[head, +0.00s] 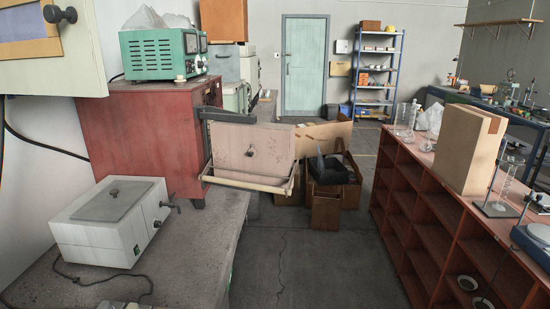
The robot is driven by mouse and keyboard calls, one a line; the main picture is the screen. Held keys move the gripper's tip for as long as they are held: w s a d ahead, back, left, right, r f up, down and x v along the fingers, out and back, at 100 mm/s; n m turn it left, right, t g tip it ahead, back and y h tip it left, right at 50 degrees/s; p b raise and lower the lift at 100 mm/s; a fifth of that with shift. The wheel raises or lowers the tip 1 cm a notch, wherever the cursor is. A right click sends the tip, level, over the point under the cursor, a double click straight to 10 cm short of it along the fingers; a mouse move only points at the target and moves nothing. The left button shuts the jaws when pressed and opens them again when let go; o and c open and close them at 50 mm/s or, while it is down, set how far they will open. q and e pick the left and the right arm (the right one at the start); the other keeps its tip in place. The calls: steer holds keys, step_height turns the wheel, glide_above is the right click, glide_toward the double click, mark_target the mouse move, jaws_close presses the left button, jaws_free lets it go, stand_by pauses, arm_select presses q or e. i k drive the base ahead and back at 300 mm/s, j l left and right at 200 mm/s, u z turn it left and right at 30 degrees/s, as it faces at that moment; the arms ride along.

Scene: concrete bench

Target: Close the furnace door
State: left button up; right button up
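The furnace (130,135) is a red metal box on the concrete bench at the left in the head view. Its front faces right, and most of that front is hidden by the door and the viewing angle. The furnace door (230,143) is a pale, stained panel that stands out to the right from the front, so it is open. A dark bracket (215,115) is along its top left. A pale bar (248,183) runs along its lower edge, and a small knob-like part is near its middle. Neither of my grippers is in view.
A green instrument (155,53) stands on the furnace. A white box with a tap (112,222) sits nearer on the bench (190,255). Cardboard boxes (325,210) are on the floor beyond the door. A red shelf unit (425,205) lines the right. The floor between is clear.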

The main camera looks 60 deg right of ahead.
mark_target(232, 133)
steer(key=z, duration=0.4)
steer(key=k+l+z, duration=0.1)
steer(key=z, duration=0.65)
steer(key=k+l+z, duration=0.1)
steer(key=z, duration=0.25)
